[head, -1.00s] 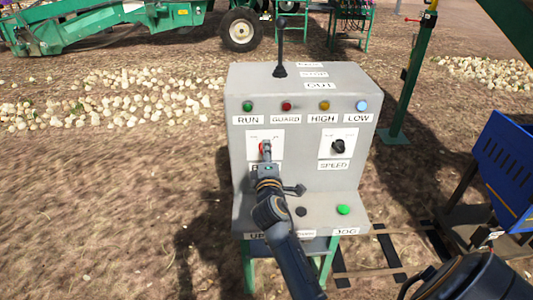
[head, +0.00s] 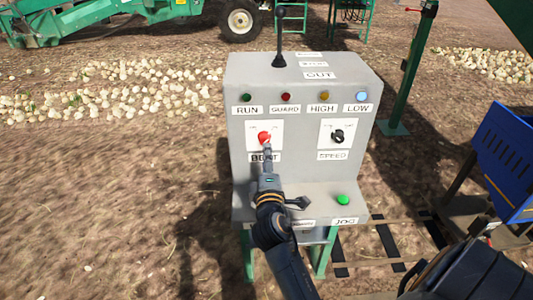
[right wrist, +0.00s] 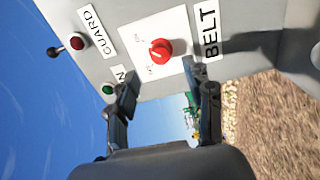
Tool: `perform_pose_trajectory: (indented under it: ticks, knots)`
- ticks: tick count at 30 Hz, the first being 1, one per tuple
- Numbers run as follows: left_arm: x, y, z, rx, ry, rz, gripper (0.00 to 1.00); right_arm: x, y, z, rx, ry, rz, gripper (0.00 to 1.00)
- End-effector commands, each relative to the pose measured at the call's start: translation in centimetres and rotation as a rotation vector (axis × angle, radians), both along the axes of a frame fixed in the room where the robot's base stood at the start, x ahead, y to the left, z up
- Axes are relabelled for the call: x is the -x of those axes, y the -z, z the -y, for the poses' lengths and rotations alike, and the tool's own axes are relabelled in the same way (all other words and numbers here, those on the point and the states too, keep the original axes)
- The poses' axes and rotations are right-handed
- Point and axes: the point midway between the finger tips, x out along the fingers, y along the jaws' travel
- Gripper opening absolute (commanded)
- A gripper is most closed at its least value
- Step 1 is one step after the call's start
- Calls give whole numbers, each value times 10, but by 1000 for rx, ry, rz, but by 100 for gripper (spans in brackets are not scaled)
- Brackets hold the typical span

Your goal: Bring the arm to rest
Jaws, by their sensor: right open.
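The grey control console (head: 300,80) stands in the middle of the head view. Its red BELT knob (head: 264,137) is on the left of the front panel, and it also shows in the right wrist view (right wrist: 160,50). My right gripper (head: 267,158) is just below and in front of this knob. In the right wrist view its two fingers (right wrist: 165,86) are spread, with nothing between them, and the knob appears beyond the tips, clear of them. The gripper covers part of the BELT label in the head view. My left gripper is not in view.
A black SPEED knob (head: 338,136) is right of the red one. A black lever (head: 279,45) stands on top. A green JOG button (head: 342,200) sits on the lower ledge. A blue bin (head: 505,160) stands at right. Open soil lies left of the console.

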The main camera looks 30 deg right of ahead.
Motion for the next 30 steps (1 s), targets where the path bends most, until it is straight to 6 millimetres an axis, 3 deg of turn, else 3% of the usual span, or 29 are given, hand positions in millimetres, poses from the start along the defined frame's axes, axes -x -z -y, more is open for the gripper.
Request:
perform_pose_trajectory:
  ticks: [15,19,23,27,30]
  knots:
    - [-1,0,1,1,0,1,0,1,0,0,-1,0,0,52]
    - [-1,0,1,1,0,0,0,13,14,2,-95,15,-11,52]
    - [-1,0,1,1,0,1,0,55,59,-2,-417,65,-66,52]
    - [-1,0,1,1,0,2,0,120,118,-35,-838,154,-205,52]
    - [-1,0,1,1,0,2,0,157,141,-59,-1020,212,-304,52]
